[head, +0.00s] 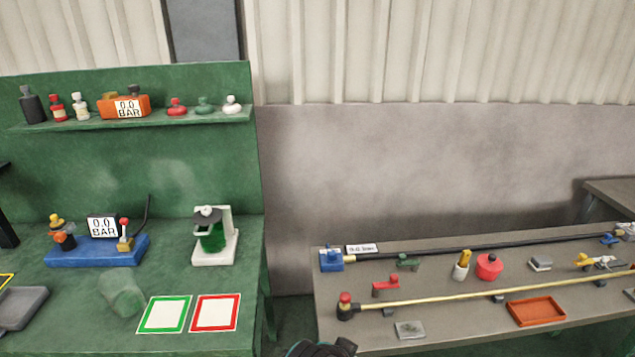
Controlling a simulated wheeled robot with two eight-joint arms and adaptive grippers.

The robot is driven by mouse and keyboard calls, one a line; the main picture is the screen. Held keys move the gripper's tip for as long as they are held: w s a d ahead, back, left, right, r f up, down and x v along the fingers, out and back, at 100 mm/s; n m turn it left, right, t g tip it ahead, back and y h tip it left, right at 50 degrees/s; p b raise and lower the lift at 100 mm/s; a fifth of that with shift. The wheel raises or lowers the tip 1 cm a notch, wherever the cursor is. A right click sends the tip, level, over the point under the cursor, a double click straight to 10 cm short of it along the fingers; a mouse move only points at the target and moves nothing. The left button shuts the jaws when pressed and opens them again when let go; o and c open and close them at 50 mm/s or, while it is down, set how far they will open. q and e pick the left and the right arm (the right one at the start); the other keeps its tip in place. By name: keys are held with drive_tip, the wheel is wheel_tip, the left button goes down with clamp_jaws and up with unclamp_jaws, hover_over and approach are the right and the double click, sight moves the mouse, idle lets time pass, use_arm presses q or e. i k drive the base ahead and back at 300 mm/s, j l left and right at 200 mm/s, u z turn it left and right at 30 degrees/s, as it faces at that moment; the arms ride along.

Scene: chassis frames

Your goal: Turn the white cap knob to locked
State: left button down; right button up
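A small white cap knob (232,104) sits at the right end of the green wall shelf, beside a green one and a red one. I cannot tell from this view which one the task means, nor how either is turned. A dark part of my own body shows at the bottom edge, cut off. No gripper fingers show, and nothing of mine touches either knob.
The shelf (150,122) also holds an orange gauge box (124,106) and several bottles. On the green bench are a blue gauge base (97,250), a translucent green cylinder (121,294), and green-framed (165,314) and red-framed (215,313) squares. A grey table (460,285) with rods and parts stands right, beyond a gap.

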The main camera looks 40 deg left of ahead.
sight(205, 210)
drive_tip(key=u, duration=2)
